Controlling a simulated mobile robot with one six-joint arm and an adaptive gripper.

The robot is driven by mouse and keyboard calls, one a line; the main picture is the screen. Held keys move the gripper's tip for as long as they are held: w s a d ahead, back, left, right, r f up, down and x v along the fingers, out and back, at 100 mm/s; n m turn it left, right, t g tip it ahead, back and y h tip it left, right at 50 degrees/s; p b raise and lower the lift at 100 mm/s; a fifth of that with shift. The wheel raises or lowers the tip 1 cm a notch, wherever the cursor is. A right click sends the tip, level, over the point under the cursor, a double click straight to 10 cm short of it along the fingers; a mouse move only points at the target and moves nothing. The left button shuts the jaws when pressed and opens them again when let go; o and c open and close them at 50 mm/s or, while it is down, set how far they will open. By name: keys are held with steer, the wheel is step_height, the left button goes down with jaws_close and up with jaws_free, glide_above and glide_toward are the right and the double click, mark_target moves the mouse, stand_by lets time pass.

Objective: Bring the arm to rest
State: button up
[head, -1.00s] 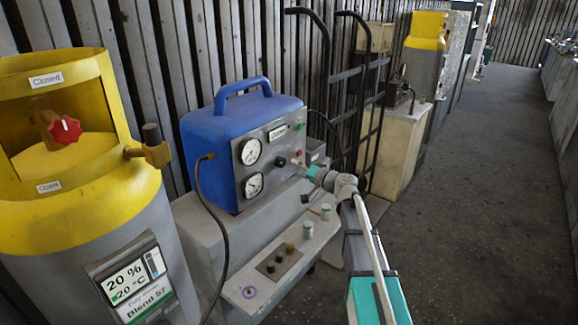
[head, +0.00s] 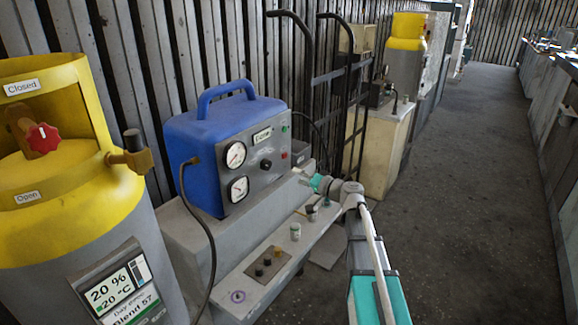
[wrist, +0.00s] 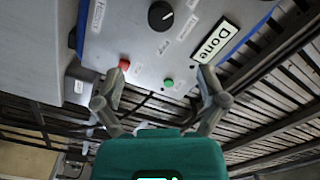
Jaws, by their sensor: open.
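My gripper (head: 308,178) is in front of the right side of the blue unit's (head: 225,112) grey panel, apart from it in the head view. In the wrist view my gripper (wrist: 160,85) is open, its two fingers spread with nothing between them. Beyond them the grey panel (wrist: 140,40) shows a black knob (wrist: 161,15), a red button (wrist: 124,65), a green button (wrist: 168,83) and a label reading "Done" (wrist: 214,41). In the head view the panel also carries two round gauges (head: 236,155).
A yellow and grey cylinder (head: 60,235) with a red valve knob (head: 43,138) stands at left. A low grey bench (head: 255,285) with small knobs lies below the unit. A black hand truck (head: 330,100) stands behind. The floor (head: 470,200) at right is clear.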

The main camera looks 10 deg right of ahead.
steer(key=s+a+f+n+g+h, duration=0.2)
steer(key=s+a+f+g, duration=0.2)
steer(key=s+f, duration=0.25)
steer(key=s+a+f+n+g+h, duration=0.1)
steer(key=s+a+f+g+h, duration=0.25)
steer(key=s+f, duration=0.35)
steer(key=s+d+f+g+h, duration=0.3)
steer(key=s, duration=0.4)
steer(key=s+d+f+g+h, duration=0.2)
steer(key=s+d+h, duration=0.15)
steer(key=s, duration=0.35)
step_height(320, 180, up, 15)
steer(key=p, duration=1.4)
steer(key=shift+a+f+h+p, duration=0.15)
steer(key=shift+h+p, duration=0.2)
steer(key=shift+h, duration=0.05)
